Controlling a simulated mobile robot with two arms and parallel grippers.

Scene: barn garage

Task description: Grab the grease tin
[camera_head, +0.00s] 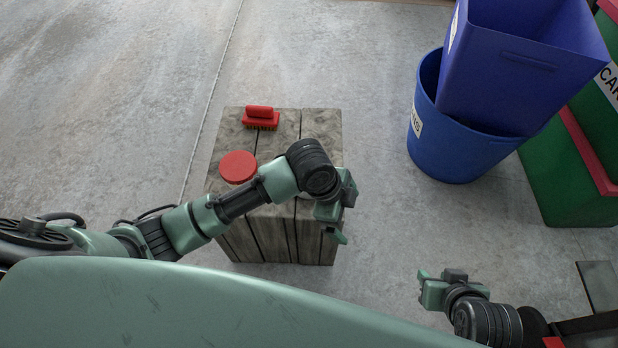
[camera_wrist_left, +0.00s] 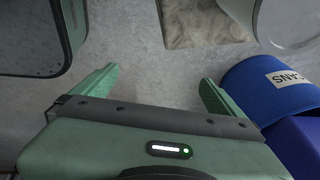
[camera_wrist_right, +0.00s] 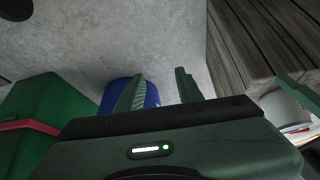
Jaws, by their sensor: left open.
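A round red flat-topped thing (camera_head: 238,166), which I take to be the grease tin, sits on the left part of a grey wooden crate (camera_head: 322,125) in the head view. I see it mostly from above. My left gripper (camera_head: 338,222) is to the right of it and nearer to me, over the crate's near right edge, apart from the tin. In the left wrist view the left gripper (camera_wrist_left: 155,90) is open with nothing between its fingers. My right gripper (camera_head: 430,290) is low at the right, away from the crate. In the right wrist view its fingers (camera_wrist_right: 158,85) are apart and empty.
A red brush (camera_head: 261,118) lies behind the tin on the crate. A blue bin (camera_head: 448,145) with a second blue container (camera_head: 525,60) in it, and green bins (camera_head: 570,170), stand at the right. Concrete floor is clear to the left.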

